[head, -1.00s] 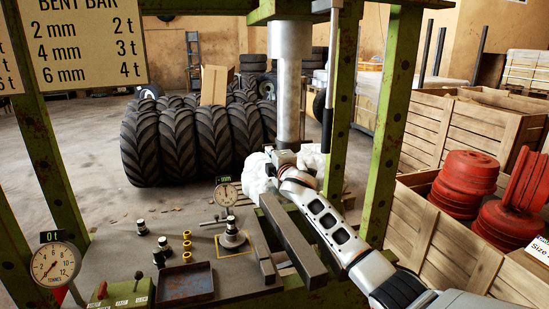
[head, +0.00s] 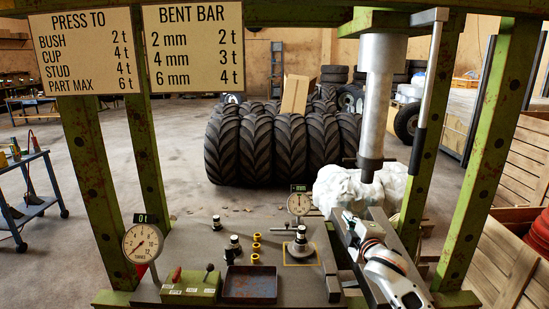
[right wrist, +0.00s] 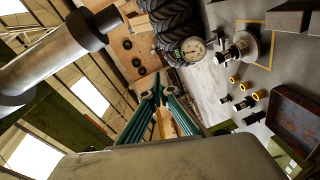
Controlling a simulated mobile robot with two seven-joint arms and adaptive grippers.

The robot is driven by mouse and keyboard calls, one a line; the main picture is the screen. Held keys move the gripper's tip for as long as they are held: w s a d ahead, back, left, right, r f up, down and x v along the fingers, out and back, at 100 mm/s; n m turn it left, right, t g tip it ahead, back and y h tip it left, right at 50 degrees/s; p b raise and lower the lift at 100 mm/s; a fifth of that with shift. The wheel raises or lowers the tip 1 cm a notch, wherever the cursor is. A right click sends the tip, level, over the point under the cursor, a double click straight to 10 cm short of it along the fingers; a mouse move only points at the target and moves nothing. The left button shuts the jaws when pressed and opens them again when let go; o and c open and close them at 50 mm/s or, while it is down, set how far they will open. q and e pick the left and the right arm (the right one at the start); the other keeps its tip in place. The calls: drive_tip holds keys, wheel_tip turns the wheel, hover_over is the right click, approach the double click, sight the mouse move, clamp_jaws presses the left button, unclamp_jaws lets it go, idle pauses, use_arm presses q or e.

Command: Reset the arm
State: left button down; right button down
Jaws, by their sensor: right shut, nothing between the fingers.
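My right arm enters the head view from the lower right. Its gripper (head: 343,216) is over the right side of the press bench, in front of the white lumpy bundle (head: 352,188) and below the steel ram (head: 378,110). In the right wrist view the teal fingers (right wrist: 157,98) are shut with nothing between them. The ram (right wrist: 55,55) also crosses the upper left of that view. My left gripper is not in view.
The green press frame (head: 97,170) stands around the bench, with uprights close to my right arm. The bench holds a load gauge (head: 143,243), a dial indicator (head: 299,203), yellow rings (head: 256,246), a rusty tray (head: 250,284) and steel bars. Large tyres (head: 275,145) stand behind.

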drive_tip(key=s+a+f+m+g+y, duration=0.1)
drive_tip(key=s+a+f+m+g, duration=0.15)
drive_tip(key=s+f, duration=1.05)
drive_tip(key=s+f+m+g, duration=0.1)
drive_tip(key=s+f+m, duration=0.2)
drive_tip(key=s+f, duration=0.3)
drive_tip(key=s+a+f+m+g, duration=0.1)
drive_tip(key=s+f+m, duration=0.2)
drive_tip(key=s+f, duration=0.4)
drive_tip(key=s+f+m+g, duration=0.1)
drive_tip(key=s+f+m, duration=0.2)
drive_tip(key=s, duration=1.5)
wheel_tip(320, 180, down, 4)
drive_tip(key=shift+s+a+r+y, duration=0.2)
drive_tip(key=shift+s+a+y, duration=0.1)
drive_tip(key=shift+a+y, duration=0.1)
